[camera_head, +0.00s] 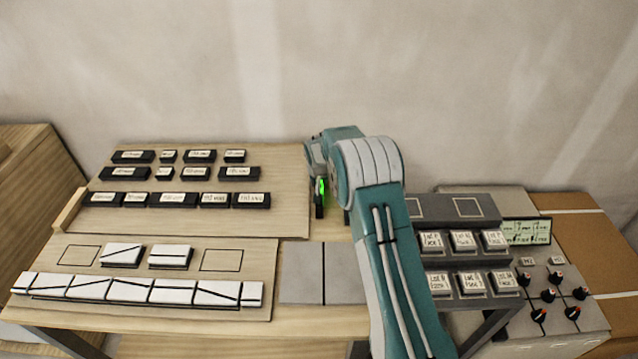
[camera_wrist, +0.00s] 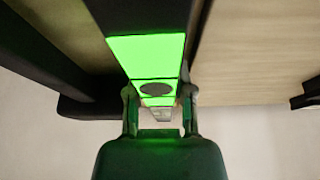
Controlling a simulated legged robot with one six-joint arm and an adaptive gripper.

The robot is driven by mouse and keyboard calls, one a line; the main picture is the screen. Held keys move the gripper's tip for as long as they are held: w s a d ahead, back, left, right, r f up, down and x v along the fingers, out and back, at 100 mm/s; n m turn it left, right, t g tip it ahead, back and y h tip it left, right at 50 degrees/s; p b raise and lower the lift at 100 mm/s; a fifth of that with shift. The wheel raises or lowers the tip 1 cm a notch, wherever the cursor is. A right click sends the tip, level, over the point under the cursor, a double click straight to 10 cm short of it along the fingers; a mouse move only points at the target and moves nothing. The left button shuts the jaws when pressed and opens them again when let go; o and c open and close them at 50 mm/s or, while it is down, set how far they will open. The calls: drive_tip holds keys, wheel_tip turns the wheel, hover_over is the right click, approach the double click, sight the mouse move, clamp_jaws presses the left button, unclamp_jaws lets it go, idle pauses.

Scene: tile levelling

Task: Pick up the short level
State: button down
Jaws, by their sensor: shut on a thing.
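A dark level with a bright green window shows in the head view (camera_head: 321,192), hanging upright at the right edge of the upper wooden board. In the wrist view, the level (camera_wrist: 146,55) runs between my fingers, with its green face and a dark oval in it. My gripper (camera_wrist: 160,105) is shut on the level, one finger on each side. In the head view, my arm hides much of the gripper and whatever lies behind it. I cannot tell whether the level touches the surface below.
Several black labelled blocks (camera_head: 197,156) lie in rows on the upper board (camera_head: 290,190). White tiles with black lines (camera_head: 130,290) sit on the lower board. Two grey plates (camera_head: 302,272) lie in front. A grey rack of labelled blocks (camera_head: 480,300) and a knob panel (camera_head: 550,290) stand right.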

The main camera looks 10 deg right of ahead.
drive_tip(key=shift+r, duration=0.5)
wheel_tip(320, 180, up, 2)
drive_tip(key=shift+r, duration=0.2)
drive_tip(key=s+d+r, duration=0.6)
drive_tip(key=s+r, duration=0.3)
drive_tip(key=s, duration=0.3)
drive_tip(key=shift+s+r, duration=0.25)
drive_tip(key=shift+s, duration=0.1)
